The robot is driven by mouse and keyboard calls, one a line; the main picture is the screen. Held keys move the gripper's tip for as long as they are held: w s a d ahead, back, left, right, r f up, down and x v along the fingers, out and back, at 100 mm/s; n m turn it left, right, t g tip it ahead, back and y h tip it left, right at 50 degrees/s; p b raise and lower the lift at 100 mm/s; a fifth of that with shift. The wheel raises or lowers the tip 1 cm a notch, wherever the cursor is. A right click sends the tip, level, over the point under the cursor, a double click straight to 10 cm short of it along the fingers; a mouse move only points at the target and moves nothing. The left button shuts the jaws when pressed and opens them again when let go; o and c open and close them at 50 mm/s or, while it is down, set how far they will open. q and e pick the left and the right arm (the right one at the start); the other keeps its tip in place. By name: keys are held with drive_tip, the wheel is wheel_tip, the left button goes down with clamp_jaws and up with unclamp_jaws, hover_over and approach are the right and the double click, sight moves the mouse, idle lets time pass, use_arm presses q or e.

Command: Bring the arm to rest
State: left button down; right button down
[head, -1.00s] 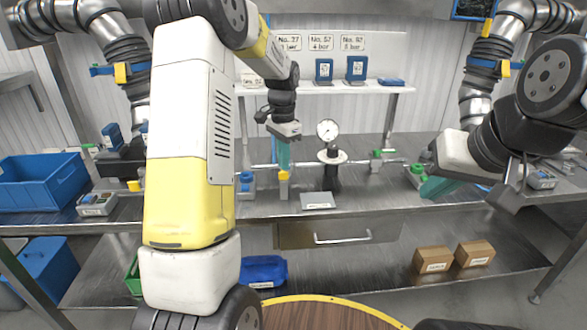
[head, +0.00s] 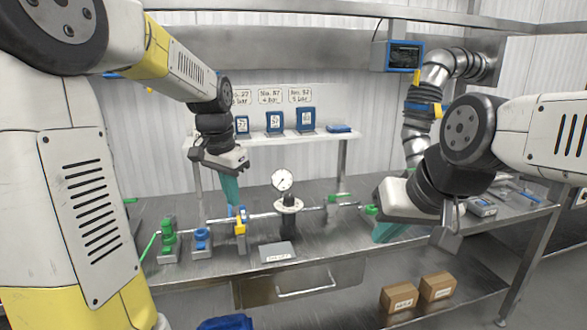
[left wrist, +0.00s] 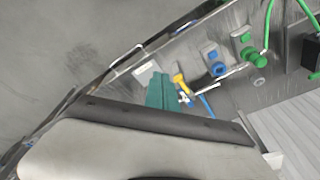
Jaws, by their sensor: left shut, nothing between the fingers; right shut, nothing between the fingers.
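My left gripper (head: 230,190) is shut and empty, its teal fingers pointing down above the bench, left of the pressure gauge. Its fingers also show in the left wrist view (left wrist: 160,92), near a yellow-handled valve (left wrist: 180,82). In the head view the yellow-handled valve (head: 240,225) stands just below the fingertips; I cannot tell whether they touch. My right gripper (head: 389,232) is shut and empty, low over the bench at the right, partly hidden by its own wrist.
The metal bench (head: 335,240) carries a pipe with a gauge (head: 282,180), a blue fitting (head: 201,240), a green fitting (head: 168,237) and a small plate (head: 278,252). A shelf (head: 265,138) stands behind. Two brown boxes (head: 399,297) (head: 437,286) lie on the lower shelf.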

use_arm(q)
drive_tip(key=s+d+r+n+t, duration=0.1)
drive_tip(key=s+n+t, duration=0.1)
drive_tip(key=s, duration=0.7)
drive_tip(key=s+d+r+n+t+h, duration=0.1)
drive_tip(key=s+r+n+t, duration=0.1)
drive_tip(key=s, duration=0.8)
drive_tip(key=shift+r+n+h, duration=0.15)
drive_tip(key=shift+n+h, duration=0.15)
drive_tip(key=shift+n, duration=0.5)
drive_tip(key=shift+d, duration=0.1)
